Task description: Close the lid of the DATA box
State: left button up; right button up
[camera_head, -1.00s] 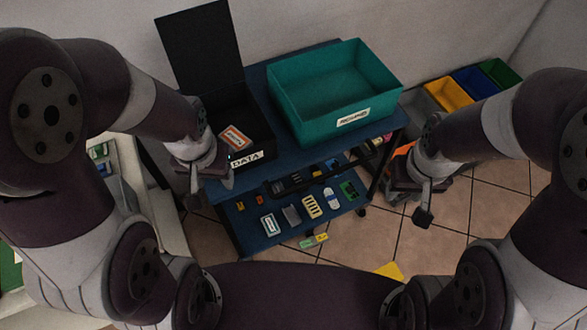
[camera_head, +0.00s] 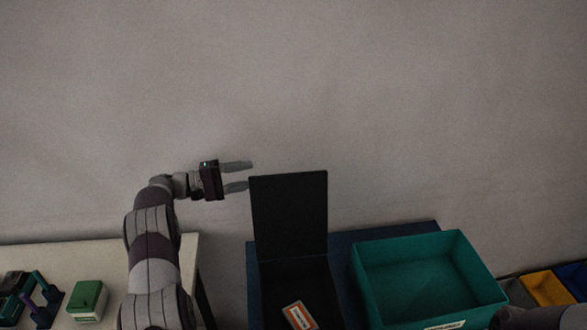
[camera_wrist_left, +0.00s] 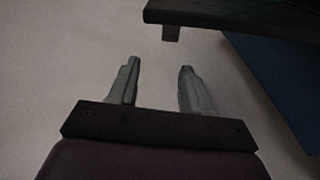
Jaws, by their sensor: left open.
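The black DATA box (camera_head: 275,284) stands on the blue cart at the lower middle of the head view. Its lid (camera_head: 290,215) is open and stands upright at the back. An orange and white item (camera_head: 299,315) lies inside. My left gripper (camera_head: 251,175) is open and empty, just left of the lid's upper left corner, its fingers pointing right. In the left wrist view the two fingers (camera_wrist_left: 158,75) are apart with nothing between them. A dark edge (camera_wrist_left: 225,18), seemingly of the box or lid, lies beyond them. My right gripper is out of view.
A teal bin (camera_head: 430,275) stands right of the box on the blue cart top (camera_head: 342,245). Yellow and other coloured bins (camera_head: 549,288) are at the far right. A pale table (camera_head: 100,258) with a green box (camera_head: 87,299) is at left. The wall is behind.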

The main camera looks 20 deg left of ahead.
pick_arm(q)
jog(key=d+g+p, duration=0.1)
jog(key=d, duration=0.1)
jog(key=d+g+h+p, duration=0.1)
jog(key=d, duration=0.2)
jog(key=shift+w+d, duration=0.2)
jog(key=shift+d, duration=0.15)
jog(key=p+x, duration=0.1)
jog(key=x, duration=0.3)
jog(key=shift+w+d+f+p, duration=0.15)
jog(key=shift+w+d+p, duration=0.05)
jog(key=shift+w+p, duration=0.15)
jog(key=shift+w+d, duration=0.25)
jog(key=shift+d, duration=0.4)
jog(key=shift+f, duration=0.1)
grip_shut()
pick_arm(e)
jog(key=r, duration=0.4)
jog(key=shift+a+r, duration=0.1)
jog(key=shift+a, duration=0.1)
